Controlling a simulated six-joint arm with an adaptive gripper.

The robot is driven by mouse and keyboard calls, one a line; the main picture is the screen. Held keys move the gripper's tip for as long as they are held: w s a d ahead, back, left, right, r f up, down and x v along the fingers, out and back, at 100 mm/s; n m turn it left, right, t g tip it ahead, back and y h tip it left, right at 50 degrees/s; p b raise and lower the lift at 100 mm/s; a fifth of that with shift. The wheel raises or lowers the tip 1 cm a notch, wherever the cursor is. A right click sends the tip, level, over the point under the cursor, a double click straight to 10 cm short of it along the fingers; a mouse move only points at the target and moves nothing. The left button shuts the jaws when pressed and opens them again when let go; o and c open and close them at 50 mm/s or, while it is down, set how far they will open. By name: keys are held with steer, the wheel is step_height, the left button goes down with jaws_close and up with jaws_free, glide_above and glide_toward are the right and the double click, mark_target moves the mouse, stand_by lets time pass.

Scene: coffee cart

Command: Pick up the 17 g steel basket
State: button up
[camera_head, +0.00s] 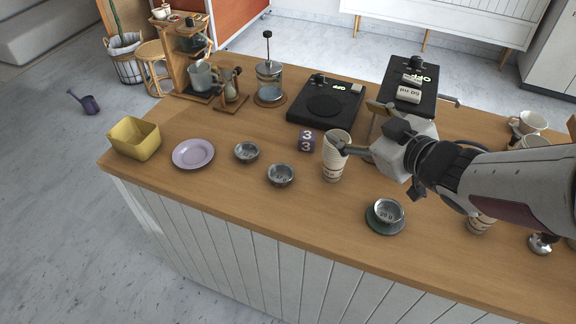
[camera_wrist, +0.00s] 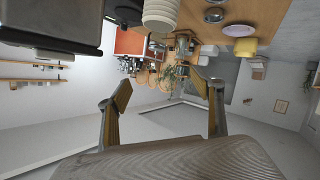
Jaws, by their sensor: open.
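Two small steel baskets stand on the wooden counter left of my gripper in the head view: one (camera_head: 246,152) near the lilac plate and one (camera_head: 281,175) nearer the front edge. Their labels are too small to read. A third steel basket (camera_head: 388,211), which seems marked 20 g, sits on a dark green saucer (camera_head: 371,225) below my gripper in the picture. My gripper (camera_head: 352,122) is open and empty, raised by the stacked paper cups. The wrist view also shows its open fingers (camera_wrist: 160,95) and a basket (camera_wrist: 213,15) at the top.
A lilac plate (camera_head: 193,153) and yellow bin (camera_head: 134,139) are at left.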

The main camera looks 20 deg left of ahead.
steer(key=s+a+f+n+g+y, duration=0.25)
steer(key=s+a+f+g, duration=0.2)
steer(key=a, duration=0.25)
step_height(320, 180, down, 11)
steer(key=m, duration=0.1)
steer(key=m+h, duration=0.1)
steer(key=m, duration=0.1)
steer(key=shift+w+d+h, duration=0.1)
steer(key=shift+w+h, duration=0.05)
steer(key=shift+h, duration=0.1)
glide_toward(274, 171)
steer(key=shift+x, duration=0.95)
steer(key=shift+w+r, duration=0.1)
steer(key=shift+r, duration=0.05)
steer(key=shift+x, duration=2.65)
steer(key=shift+c, duration=0.3)
steer(key=c, duration=1)
